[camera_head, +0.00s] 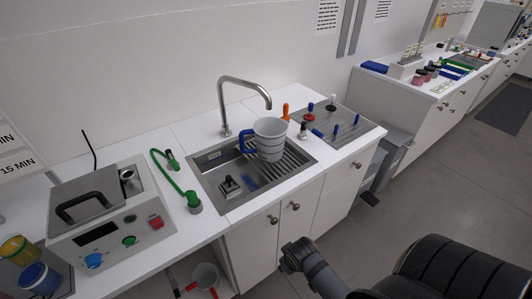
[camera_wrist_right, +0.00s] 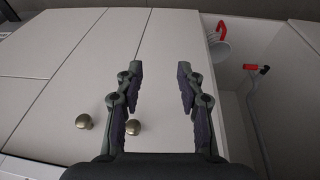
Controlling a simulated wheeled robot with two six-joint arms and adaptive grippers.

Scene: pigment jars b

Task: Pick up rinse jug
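A pale grey jug (camera_head: 270,138) with a blue handle stands upright in the sink (camera_head: 205,186), at its ribbed right part by the tap. A second white vessel (camera_head: 205,275) with red parts sits low in the open space under the counter; a white vessel with a red handle also shows in the right wrist view (camera_wrist_right: 221,52). Which one is the rinse jug is not marked. My right gripper (camera_wrist_right: 160,80) is open and empty, facing the cabinet doors. In the head view its arm is low in front of the cabinets, apart from both vessels. My left gripper is out of view.
A curved tap (camera_head: 245,82) rises behind the sink. A grey appliance (camera_head: 105,220) and a green hose (camera_head: 170,178) are left of it. A steel panel with coloured knobs (camera_head: 335,122) lies right. Door knobs (camera_head: 272,219) stick out below.

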